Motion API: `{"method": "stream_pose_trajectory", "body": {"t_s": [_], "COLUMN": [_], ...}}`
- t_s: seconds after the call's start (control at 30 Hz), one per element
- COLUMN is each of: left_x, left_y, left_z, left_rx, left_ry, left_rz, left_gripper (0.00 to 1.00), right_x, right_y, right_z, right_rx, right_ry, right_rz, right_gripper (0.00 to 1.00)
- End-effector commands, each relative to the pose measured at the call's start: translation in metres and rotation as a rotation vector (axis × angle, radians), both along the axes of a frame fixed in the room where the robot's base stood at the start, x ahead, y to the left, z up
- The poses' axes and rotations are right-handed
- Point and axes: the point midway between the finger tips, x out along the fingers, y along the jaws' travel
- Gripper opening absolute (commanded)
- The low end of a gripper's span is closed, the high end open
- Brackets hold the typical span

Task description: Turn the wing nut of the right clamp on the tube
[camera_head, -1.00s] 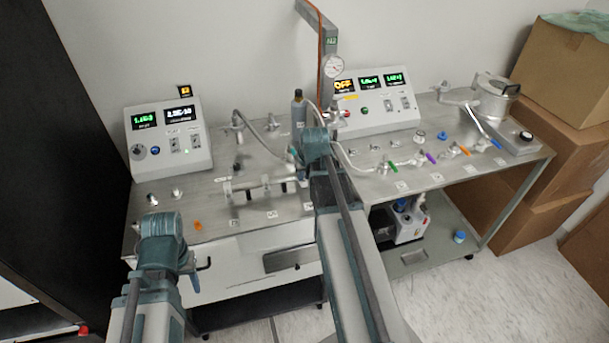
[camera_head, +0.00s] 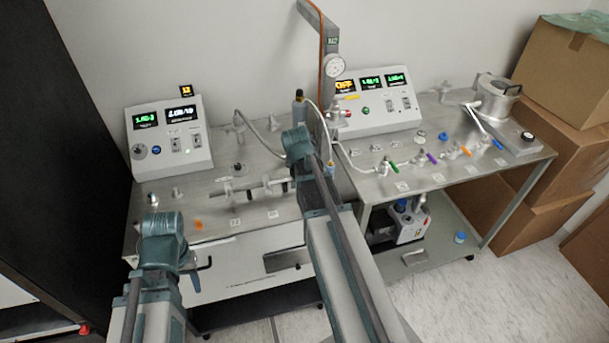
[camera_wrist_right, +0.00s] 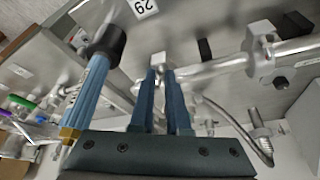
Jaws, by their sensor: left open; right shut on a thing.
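The metal tube (camera_head: 262,191) lies across the left bench top, with clamp fittings along it. It also shows in the right wrist view (camera_wrist_right: 212,72), with one clamp (camera_wrist_right: 262,52) around it. My right gripper (camera_wrist_right: 159,72) has its two blue fingers close together on a small silver wing nut (camera_wrist_right: 159,60) beside the tube's near end. The fingers cover most of the nut. In the head view my right arm hides this gripper and the tube's right end. My left gripper (camera_head: 195,272) is open and empty in front of the bench's front edge, away from the tube.
A grey post (camera_head: 329,80) with a gauge stands behind. Control boxes (camera_head: 168,138) line the wall. Valves with coloured handles (camera_head: 430,158) stand on the right bench.

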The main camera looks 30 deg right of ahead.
Motion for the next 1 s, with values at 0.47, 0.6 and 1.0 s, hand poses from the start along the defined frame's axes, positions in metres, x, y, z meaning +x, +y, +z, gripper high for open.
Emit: {"method": "stream_pose_trajectory", "body": {"t_s": [0.47, 0.6, 1.0], "left_x": [0.0000, 0.0000, 0.0000], "left_y": [0.0000, 0.0000, 0.0000], "left_z": [-0.0002, -0.0002, -0.0001], "left_rx": [0.000, 0.000, 0.000], "left_ry": [0.000, 0.000, 0.000], "left_rz": [0.000, 0.000, 0.000], "left_gripper": [0.50, 0.50, 0.50], "right_x": [-0.0006, -0.0006, -0.0001], "right_y": [0.0007, 0.0007, 0.0004], "right_z": [-0.0004, -0.0004, 0.0000], "right_rx": [0.001, 0.000, 0.000], "right_ry": [0.001, 0.001, 0.000], "right_rz": [-0.042, -0.041, -0.041], "right_gripper": [0.00, 0.16, 0.42]}}
